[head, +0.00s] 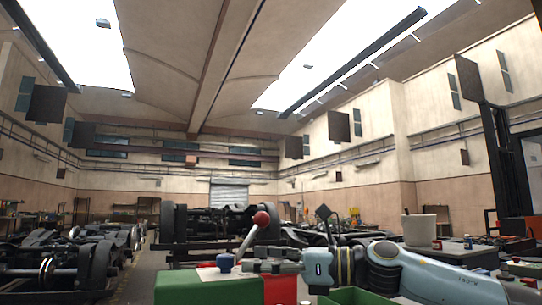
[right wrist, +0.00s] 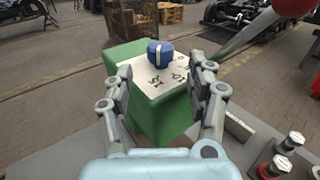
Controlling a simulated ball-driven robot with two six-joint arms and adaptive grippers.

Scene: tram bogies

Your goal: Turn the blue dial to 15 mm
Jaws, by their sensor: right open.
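The blue dial (right wrist: 160,54) sits on a white plate (right wrist: 140,76) with black markings, on top of a green box (right wrist: 120,53). A pale stripe shows on the dial's near side; the numbers are small and I cannot surely read its setting. My right gripper (right wrist: 160,70) is open, its fingers apart on either side of the plate, with the dial ahead between them and apparently untouched. In the head view the dial (head: 226,262) stands just left of my right gripper (head: 254,266). My left gripper is not in view.
A lever with a red ball (head: 262,218) rises close behind the dial; the ball also shows large in the right wrist view (right wrist: 294,7). Bogies (head: 60,265) fill the hall behind.

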